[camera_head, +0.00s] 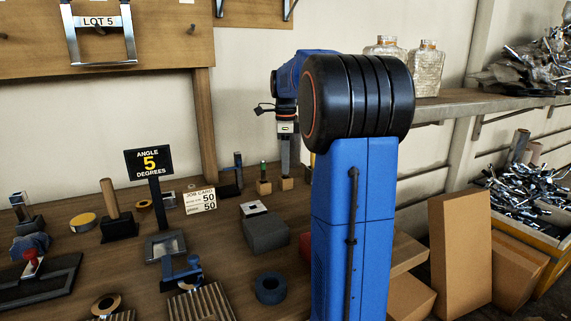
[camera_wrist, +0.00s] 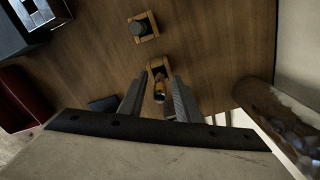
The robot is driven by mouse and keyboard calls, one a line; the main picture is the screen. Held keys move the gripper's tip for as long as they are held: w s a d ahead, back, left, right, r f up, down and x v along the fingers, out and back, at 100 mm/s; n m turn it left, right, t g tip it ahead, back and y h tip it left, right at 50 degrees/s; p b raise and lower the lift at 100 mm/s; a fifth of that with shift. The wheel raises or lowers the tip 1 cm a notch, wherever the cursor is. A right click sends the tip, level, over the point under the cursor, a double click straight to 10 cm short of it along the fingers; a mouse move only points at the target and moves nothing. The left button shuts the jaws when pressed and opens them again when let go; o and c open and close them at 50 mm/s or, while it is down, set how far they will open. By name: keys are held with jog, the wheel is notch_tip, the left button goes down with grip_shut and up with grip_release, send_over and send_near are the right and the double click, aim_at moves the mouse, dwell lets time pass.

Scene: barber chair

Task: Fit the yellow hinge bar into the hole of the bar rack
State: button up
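A short yellow hinge bar (camera_wrist: 159,88) with a dark end shows in the wrist view, over a small wooden block of the bar rack (camera_wrist: 155,67). Whether it sits fully in the block's hole I cannot tell. My gripper (camera_wrist: 159,78) has one finger on each side of the bar, with a gap visible on both sides. In the head view my gripper (camera_head: 288,167) points down over the right wooden block (camera_head: 286,184), and the yellow bar is hidden there. A second wooden block (camera_head: 264,188) beside it holds a dark, green-topped bar (camera_head: 263,170).
A grey box (camera_head: 266,234) and a red object (camera_head: 305,246) stand in front of the blocks. A job card (camera_head: 200,201) and a dark stand (camera_head: 231,187) are to the left. The wall is close behind.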

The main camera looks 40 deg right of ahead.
notch_tip(320, 180, up, 11)
jog(key=shift+f, duration=0.15)
jog(key=shift+r, duration=0.6)
